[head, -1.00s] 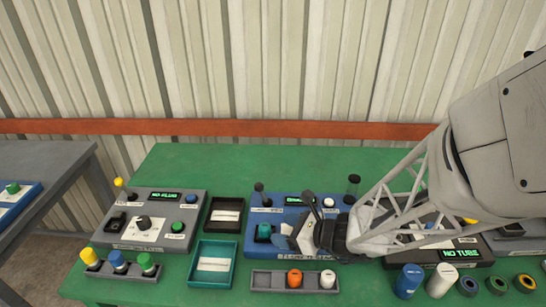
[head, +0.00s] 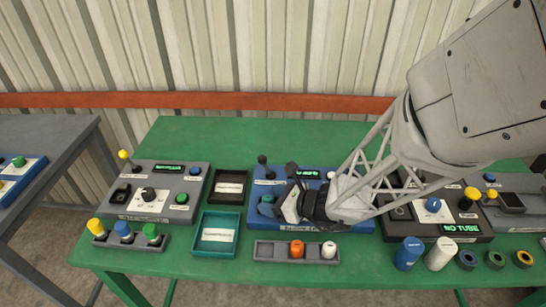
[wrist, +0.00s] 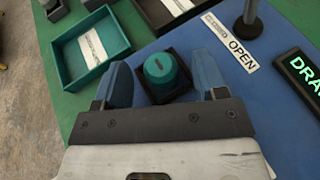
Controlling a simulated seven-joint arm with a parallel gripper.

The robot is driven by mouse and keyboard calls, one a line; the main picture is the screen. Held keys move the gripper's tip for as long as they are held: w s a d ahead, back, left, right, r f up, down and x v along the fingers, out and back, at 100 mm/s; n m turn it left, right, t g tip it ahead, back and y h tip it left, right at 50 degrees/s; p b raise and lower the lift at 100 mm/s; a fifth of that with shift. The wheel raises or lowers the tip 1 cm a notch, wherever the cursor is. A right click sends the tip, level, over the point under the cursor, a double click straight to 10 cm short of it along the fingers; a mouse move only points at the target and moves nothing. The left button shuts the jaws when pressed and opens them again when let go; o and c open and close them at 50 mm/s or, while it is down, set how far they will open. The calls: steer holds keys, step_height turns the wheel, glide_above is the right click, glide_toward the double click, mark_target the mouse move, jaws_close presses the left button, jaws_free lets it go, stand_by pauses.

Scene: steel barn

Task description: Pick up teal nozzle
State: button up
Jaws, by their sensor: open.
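In the head view the nozzle (head: 267,200) is partly hidden by my gripper. My gripper (wrist: 162,62) is open, with one blue finger on each side of the nozzle in the wrist view. Gaps show between the fingers and the nozzle, and its height above the panel is hard to tell. In the head view my gripper (head: 284,192) comes in from the right.
A teal tray (head: 197,234) and a black tray (head: 214,194) lie left of the blue panel. A grey rack (head: 262,254) with an orange and a white cap stands in front. A dark-knobbed lever (head: 262,160) rises behind the nozzle. Another panel (head: 467,234) is to the right.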

stand_by(0.4)
steer(key=c, duration=1)
steer(key=shift+r, duration=0.1)
steer(key=shift+r, duration=0.9)
steer(key=shift+s+d+r, duration=0.15)
steer(key=shift+s+r, duration=0.1)
steer(key=shift+r, duration=0.6)
steer(key=s+d, duration=0.2)
steer(key=s, duration=0.2)
steer(key=s+d+r, duration=0.1)
steer(key=s+d, duration=0.1)
steer(key=s, duration=0.3)
steer(key=s+d, duration=0.2)
steer(key=s, duration=0.3)
steer(key=shift+s+r, duration=0.1)
steer(key=shift+r, duration=0.05)
